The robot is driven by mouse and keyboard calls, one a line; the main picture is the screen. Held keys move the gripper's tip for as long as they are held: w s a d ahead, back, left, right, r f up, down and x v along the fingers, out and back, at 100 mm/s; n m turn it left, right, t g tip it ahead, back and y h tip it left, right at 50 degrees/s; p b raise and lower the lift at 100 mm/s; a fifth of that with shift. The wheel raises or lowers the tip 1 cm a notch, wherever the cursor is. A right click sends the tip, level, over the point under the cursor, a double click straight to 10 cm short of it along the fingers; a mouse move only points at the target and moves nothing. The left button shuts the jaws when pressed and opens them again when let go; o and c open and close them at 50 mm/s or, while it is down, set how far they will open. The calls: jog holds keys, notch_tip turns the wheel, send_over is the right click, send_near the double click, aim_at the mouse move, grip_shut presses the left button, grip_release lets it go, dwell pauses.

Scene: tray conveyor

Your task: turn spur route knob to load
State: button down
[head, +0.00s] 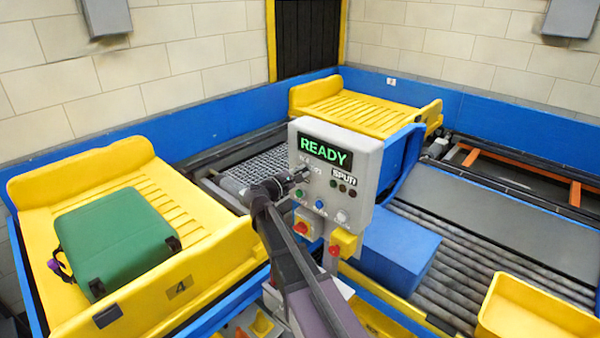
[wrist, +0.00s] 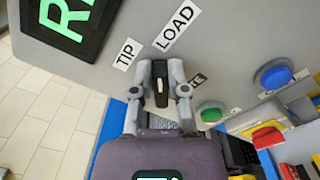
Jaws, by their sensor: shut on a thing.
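The spur route knob (wrist: 161,90) is black with a white pointer mark, on the grey control panel (head: 363,155). My gripper (wrist: 160,80) has a finger on each side of the knob and is shut on it. In the wrist view, the white mark points up the picture, between the TIP label (wrist: 127,53) and the LOAD label (wrist: 174,29), nearer LOAD's direction. A third label (wrist: 197,80) is partly hidden by a finger. In the head view, my gripper (head: 300,176) is at the panel's left side and hides the knob.
The panel display (head: 325,152) reads READY. A green button (wrist: 212,112) and a blue button (wrist: 276,74) lie close right of the gripper. A yellow tray (head: 95,180) with a green suitcase (head: 115,240) is at left. A blue box (head: 398,250) sits on rollers at right.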

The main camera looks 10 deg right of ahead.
jog(key=shift+s+d+f+m, duration=0.1)
jog(key=shift+s+f+m, duration=0.05)
jog(key=shift+m, duration=0.75)
jog(key=c, duration=0.6)
grip_release()
jog(key=shift+c, duration=0.2)
jog(key=v, duration=1.2)
